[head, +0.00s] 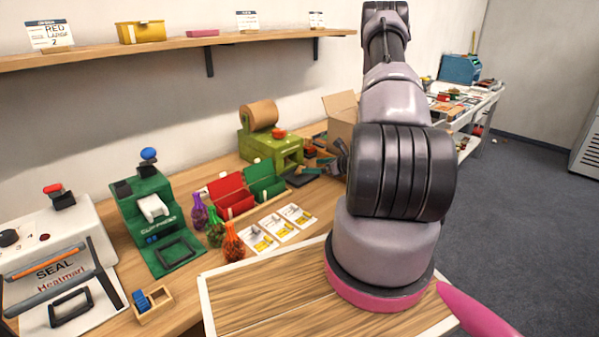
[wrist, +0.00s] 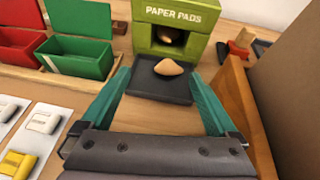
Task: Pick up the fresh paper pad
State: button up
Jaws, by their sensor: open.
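The green dispenser (wrist: 178,15) labelled PAPER PADS stands ahead in the wrist view, and also shows in the head view (head: 255,150). A small tan, rounded piece (wrist: 168,67), which looks like the paper pad, lies on a black tray (wrist: 152,90) in front of its opening. Another tan piece shows inside the dark opening. My gripper (wrist: 160,74) is open and empty, its teal fingers spread to either side of the tray in the picture. The tan piece lies between and slightly beyond the fingertips. I cannot tell their height above the tray.
Red (wrist: 20,50) and green (wrist: 78,55) bins stand left of my gripper. A wooden upright (wrist: 235,105) and a cardboard box (wrist: 290,90) are close on the right. Cards with small packets (wrist: 35,125) lie at lower left. Bare wood lies below the tray.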

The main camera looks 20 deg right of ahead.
aim_at(310, 181)
jog(key=f, duration=0.1)
jog(key=d+f, duration=0.1)
jog(key=shift+f+m+h, duration=0.3)
jog(key=shift+m+h, duration=0.1)
jog(key=x, duration=0.4)
jog(key=shift+w+f, duration=0.1)
jog(key=shift+w, duration=0.15)
jog(key=x, duration=0.5)
jog(key=shift+w+d, duration=0.1)
jog(key=shift+w, duration=0.3)
jog(key=shift+c, duration=0.2)
jog(key=c, duration=1.4)
